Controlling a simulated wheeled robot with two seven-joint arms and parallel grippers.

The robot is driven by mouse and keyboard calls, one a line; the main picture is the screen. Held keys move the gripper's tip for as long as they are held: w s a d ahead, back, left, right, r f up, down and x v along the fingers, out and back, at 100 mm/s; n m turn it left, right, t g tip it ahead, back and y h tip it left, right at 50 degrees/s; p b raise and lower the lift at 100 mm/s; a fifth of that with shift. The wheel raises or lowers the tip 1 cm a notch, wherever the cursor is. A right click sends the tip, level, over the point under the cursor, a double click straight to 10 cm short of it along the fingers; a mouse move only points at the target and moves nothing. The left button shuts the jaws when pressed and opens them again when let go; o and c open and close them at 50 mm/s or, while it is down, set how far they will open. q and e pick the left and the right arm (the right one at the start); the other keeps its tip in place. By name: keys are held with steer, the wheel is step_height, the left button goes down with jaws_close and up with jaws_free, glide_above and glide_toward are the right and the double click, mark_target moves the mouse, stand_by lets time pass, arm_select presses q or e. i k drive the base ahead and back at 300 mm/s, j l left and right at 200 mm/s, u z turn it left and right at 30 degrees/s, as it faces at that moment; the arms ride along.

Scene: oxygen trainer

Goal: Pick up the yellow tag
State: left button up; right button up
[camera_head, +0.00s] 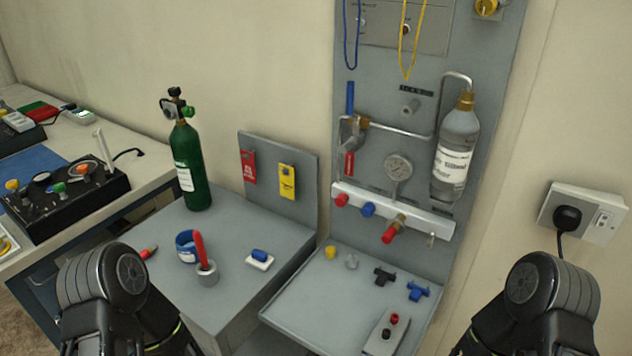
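The yellow tag (287,182) hangs on the small grey upright board (307,205) at the back of the grey bench, in the middle of the head view. It hangs upright, to the right of a red tag (248,167), with a gap between them. Nothing covers it. My two arms show only as black rounded links at the bottom left and bottom right corners. Both are well apart from the tag. The fingers of neither gripper can be seen.
A green oxygen cylinder (190,167) stands left of the board. A blue tape roll (186,246), a grey holder (207,273) with a red-handled item and a blue piece (259,256) lie in front. The tall grey panel (410,100) with a silver bottle (456,150) rises at right.

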mark_target(286, 182)
steer(key=j+z, duration=0.4)
steer(key=k+j+z, duration=0.15)
steer(key=j+z, duration=0.3)
steer(key=k+j+z, duration=0.2)
steer(key=z, duration=0.2)
steer(key=k+j+z, duration=0.2)
steer(key=j+z, duration=0.25)
